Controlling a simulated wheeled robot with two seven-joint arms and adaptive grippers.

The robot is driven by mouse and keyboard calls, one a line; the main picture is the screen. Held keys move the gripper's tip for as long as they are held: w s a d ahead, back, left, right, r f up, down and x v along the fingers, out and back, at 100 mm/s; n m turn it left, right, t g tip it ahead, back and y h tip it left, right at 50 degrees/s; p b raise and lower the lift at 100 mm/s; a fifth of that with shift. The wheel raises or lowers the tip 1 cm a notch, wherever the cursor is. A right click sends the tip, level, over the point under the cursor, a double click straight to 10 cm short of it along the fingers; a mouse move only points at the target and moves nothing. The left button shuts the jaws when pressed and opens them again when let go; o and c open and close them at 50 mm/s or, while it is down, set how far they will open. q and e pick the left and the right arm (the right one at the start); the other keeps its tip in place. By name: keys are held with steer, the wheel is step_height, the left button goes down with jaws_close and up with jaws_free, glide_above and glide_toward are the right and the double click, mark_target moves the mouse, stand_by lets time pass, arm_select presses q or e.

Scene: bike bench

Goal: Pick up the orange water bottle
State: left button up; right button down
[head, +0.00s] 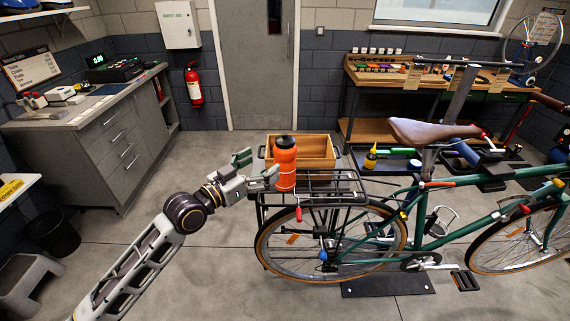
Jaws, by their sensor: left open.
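The orange water bottle (286,166) with a black cap stands upright on the black rear rack (335,188) of the green bicycle. My left gripper (262,168) reaches in from the left, with its fingers open just left of the bottle. One finger overlaps the bottle's left edge in the picture, and I cannot tell whether it touches. My right gripper is out of view.
A wooden crate (319,148) stands close behind the bottle. The bicycle's brown saddle (432,131) is to the right. A workbench with a wooden top (440,86) is at the back right, and a grey cabinet (112,148) is at the left. The floor at front left is mostly clear.

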mark_target(277, 153)
arm_select(q)
steer(key=shift+x, duration=1.15)
steer(key=shift+p+x, duration=0.5)
steer(key=shift+x, duration=0.85)
steer(key=shift+r+p+x, duration=0.2)
steer(key=shift+p+x, duration=0.45)
steer(key=shift+x, duration=2)
steer(key=shift+a+f, duration=0.15)
